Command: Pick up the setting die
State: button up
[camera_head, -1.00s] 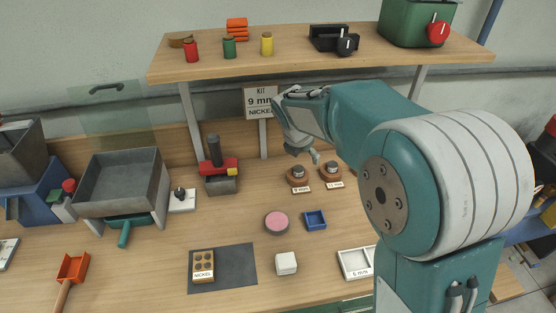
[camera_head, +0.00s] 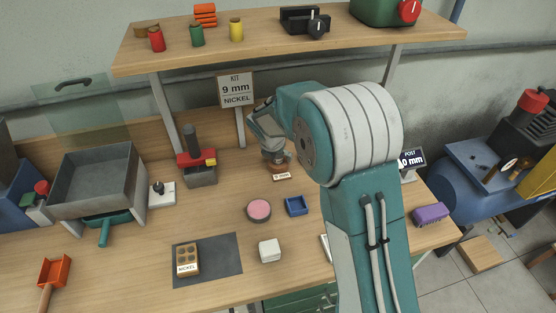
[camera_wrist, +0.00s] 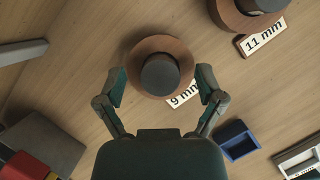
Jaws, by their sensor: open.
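In the wrist view, a dark grey round setting die (camera_wrist: 160,76) sits on a round brown wooden base (camera_wrist: 149,46) with a "9 mm" label (camera_wrist: 184,95). My gripper (camera_wrist: 161,86) is open, with one finger on each side of the die and its base. I see no finger touching the die, and I cannot tell how far above it they are. In the head view my gripper (camera_head: 276,156) is over the 9 mm spot and hides most of the die. A second dark die (camera_wrist: 268,4) on a brown base with an "11 mm" label (camera_wrist: 264,37) is at the upper right.
A sign (camera_head: 237,90) reads "9 mm NICKEL". The shelf (camera_head: 220,50) is above.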

jog(key=shift+w+a+f, duration=0.1)
grip_shut()
dwell(0.3)
